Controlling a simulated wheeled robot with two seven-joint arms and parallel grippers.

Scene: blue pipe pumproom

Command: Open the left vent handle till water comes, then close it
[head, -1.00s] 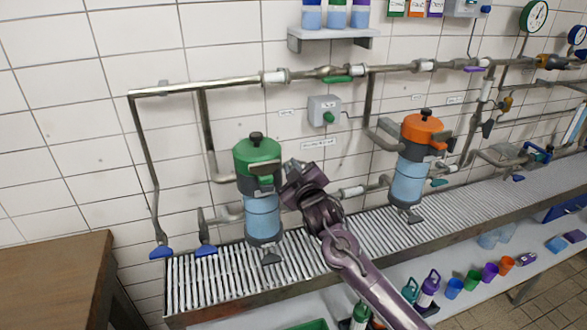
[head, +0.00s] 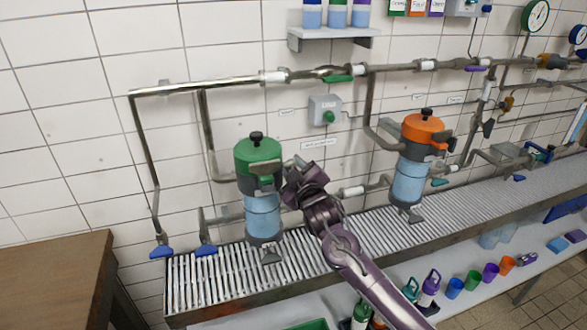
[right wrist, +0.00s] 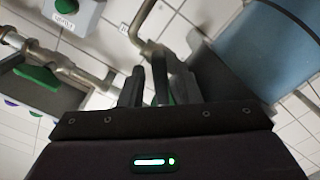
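The left filter housing (head: 262,215) has a green head (head: 257,150) with a black knob on top and a clear blue lower body. It stands upright above the slatted drain. My right gripper (head: 293,185) is at the right side of its green head and hides part of that side. In the right wrist view, the dark fingers (right wrist: 155,85) are close together around a dark piece, with a sliver of green near their base. I cannot tell whether they grip it or which part is the vent handle. No running water is visible. My left gripper is out of view.
An orange-headed housing (head: 410,175) stands to the right. Two blue levers (head: 161,252) hang at the left pipe ends. A grey box with a green button (head: 325,110) is on the wall above. A brown table (head: 55,280) is at the lower left.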

